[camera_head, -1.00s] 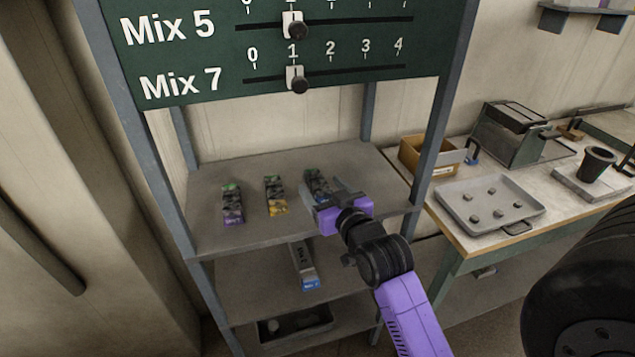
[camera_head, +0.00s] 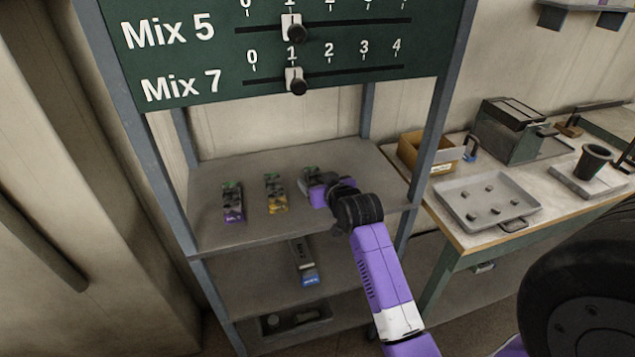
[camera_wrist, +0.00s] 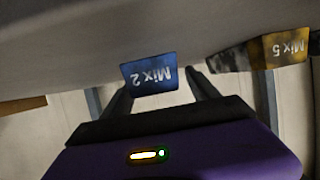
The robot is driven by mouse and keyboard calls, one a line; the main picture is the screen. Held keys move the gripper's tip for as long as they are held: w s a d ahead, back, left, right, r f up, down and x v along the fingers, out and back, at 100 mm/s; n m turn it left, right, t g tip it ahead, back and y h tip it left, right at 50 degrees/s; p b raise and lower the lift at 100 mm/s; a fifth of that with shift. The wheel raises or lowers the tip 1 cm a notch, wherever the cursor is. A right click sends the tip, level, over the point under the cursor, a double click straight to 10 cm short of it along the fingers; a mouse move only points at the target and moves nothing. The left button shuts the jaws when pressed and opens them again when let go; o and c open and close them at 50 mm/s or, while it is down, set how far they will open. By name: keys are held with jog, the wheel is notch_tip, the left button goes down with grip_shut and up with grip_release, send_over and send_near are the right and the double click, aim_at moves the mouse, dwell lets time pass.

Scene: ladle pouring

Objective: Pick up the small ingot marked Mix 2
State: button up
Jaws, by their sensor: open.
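The small Mix 2 ingot shows in the wrist view with a blue end label (camera_wrist: 150,75), its text upside down. My gripper (camera_wrist: 160,85) is open, with one finger on each side of this label; I cannot tell whether either touches it. In the head view, my gripper (camera_head: 308,183) is low at the right end of the upper shelf. It hides most of the rightmost small ingot (camera_head: 311,170), leaving only its dark, green-marked top in sight.
The shelf (camera_head: 255,228) also bears a yellow-labelled Mix 5 ingot (camera_head: 276,194) and a purple-labelled ingot (camera_head: 232,203) to the left. A longer blue-ended bar (camera_head: 305,265) lies on the shelf below. A rack post (camera_head: 437,130) stands close to the right of my arm.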

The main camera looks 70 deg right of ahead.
jog(key=shift+w+d, duration=0.15)
grip_shut()
jog(key=shift+r, duration=0.15)
dwell(0.4)
